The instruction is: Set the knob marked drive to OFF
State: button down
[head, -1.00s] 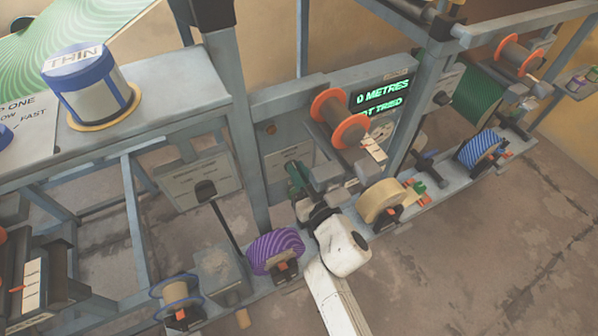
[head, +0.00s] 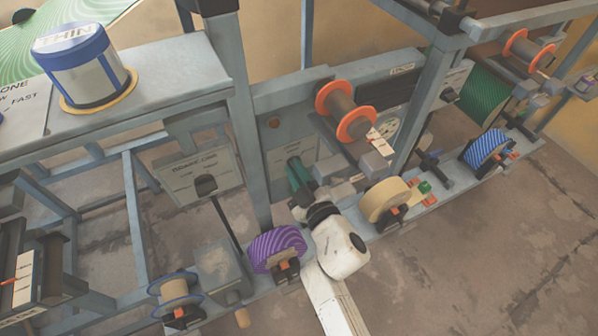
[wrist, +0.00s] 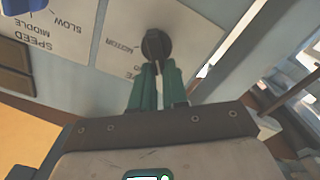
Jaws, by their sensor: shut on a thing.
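My gripper (wrist: 156,66) has its two green fingers shut on a dark round knob (wrist: 155,44) in the wrist view. The knob sits on a pale panel (wrist: 108,50) whose lettering shows upside down; a word beside the knob looks like "MOTOR", and I cannot read "drive" there. The knob's exact setting is hard to tell. In the head view my gripper (head: 297,168) reaches a grey panel (head: 279,163) behind the purple spool, and its fingers and wrist hide the knob.
A display (head: 385,97), dark, is at the back beside an orange-flanged spool (head: 334,95). A purple spool (head: 276,246) and a cream spool (head: 386,199) flank my arm. A frame post (head: 247,140) stands left of the gripper. A speed panel (wrist: 45,32) shows in the wrist view.

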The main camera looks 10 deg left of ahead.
jog(key=shift+s+a+f+n+b, duration=0.1)
jog(key=shift+a+f+n+b, duration=0.2)
jog(key=shift+n, duration=0.85)
jog(key=shift+s+d+f+n+b, duration=0.1)
jog(key=shift+n+b, duration=0.3)
jog(key=shift+n, duration=0.75)
jog(key=c, duration=1.1)
grip_release()
jog(key=shift+c, duration=0.2)
jog(key=p+v, duration=0.3)
jog(key=v, duration=0.7)
jog(key=shift+s+d, duration=0.25)
jog(key=shift+s, duration=0.1)
